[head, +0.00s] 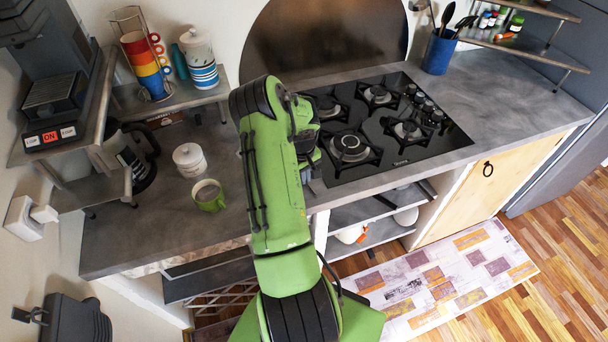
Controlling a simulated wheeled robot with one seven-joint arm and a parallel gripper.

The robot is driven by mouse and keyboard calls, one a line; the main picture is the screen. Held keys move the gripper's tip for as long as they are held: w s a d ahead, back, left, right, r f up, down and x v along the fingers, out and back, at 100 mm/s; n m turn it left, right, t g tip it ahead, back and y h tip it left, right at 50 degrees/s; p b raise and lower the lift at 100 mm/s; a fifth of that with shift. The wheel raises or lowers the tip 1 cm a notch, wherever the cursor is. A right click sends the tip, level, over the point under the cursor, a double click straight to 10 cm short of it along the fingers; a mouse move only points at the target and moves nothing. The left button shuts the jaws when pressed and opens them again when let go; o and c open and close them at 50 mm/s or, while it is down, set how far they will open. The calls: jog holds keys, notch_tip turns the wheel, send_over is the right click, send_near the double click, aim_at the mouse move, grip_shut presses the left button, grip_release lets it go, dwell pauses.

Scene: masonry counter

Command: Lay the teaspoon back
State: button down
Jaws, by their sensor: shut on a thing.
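My gripper (313,163) shows only in part, as dark pieces at the right side of my green arm, over the counter just left of the hob. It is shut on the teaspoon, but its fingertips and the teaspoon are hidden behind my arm. A green mug (209,196) stands upright on the grey counter (150,226), left of my arm.
A black gas hob (391,130) is set in the counter right of my arm. A coffee maker (135,160), a rack of coloured cups (146,62) and a striped canister (200,60) stand at the left. A blue utensil pot (438,52) stands at the back right. The counter front left is clear.

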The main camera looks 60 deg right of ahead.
jog(key=c, duration=1.2)
grip_release()
jog(key=shift+r, duration=0.1)
jog(key=shift+o, duration=0.3)
jog(key=o, duration=0.5)
jog(key=shift+o, duration=0.2)
jog(key=shift+r, duration=0.1)
jog(key=shift+r+p, duration=0.75)
jog(key=shift+r, duration=0.65)
jog(key=shift+r, duration=0.1)
